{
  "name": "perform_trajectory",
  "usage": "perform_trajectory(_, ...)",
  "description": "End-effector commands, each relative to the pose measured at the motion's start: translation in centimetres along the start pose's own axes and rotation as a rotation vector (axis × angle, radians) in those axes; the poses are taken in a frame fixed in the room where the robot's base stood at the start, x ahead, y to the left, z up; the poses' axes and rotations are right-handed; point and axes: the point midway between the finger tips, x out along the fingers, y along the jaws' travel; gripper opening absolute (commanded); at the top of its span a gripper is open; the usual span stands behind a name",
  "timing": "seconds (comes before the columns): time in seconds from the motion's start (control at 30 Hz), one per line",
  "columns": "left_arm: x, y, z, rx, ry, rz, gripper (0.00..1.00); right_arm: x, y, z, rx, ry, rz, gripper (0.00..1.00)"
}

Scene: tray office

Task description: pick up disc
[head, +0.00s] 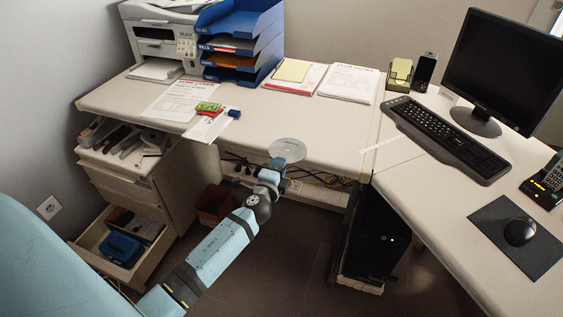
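The disc (287,149) is a pale, translucent round plate at the near edge of the white desk, overlapping that edge in the head view. My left gripper (278,168) reaches up from below and in front, with its tip at the near rim of the disc. The fingers are small and partly hidden, so I cannot tell whether they are closed on the rim or only beside it. I also cannot tell whether the disc rests on the desk or is held just off it. My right gripper is out of view.
The desk (262,110) is clear around the disc. Papers (350,82), a green-and-red item (208,107) and blue trays (238,45) stand behind. Below are a black computer tower (375,235), cables (325,179) and an open drawer (105,262). A keyboard (445,135) lies right.

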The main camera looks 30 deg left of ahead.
Motion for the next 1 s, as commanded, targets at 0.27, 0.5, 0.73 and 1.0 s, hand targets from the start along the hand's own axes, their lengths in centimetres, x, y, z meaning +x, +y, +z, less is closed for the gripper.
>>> perform_trajectory(0.27,1.7,0.1,0.0,0.001,0.000,0.001,0.20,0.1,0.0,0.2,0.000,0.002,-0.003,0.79)
perform_trajectory(0.5,1.9,0.1,0.0,0.001,0.000,0.001,0.20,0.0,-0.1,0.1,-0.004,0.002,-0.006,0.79)
perform_trajectory(0.73,1.8,0.1,0.0,0.000,0.000,0.001,0.00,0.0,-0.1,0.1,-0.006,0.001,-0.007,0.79)
perform_trajectory(1.0,1.8,-0.3,0.0,0.000,0.001,0.001,0.00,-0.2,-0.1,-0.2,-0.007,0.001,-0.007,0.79)
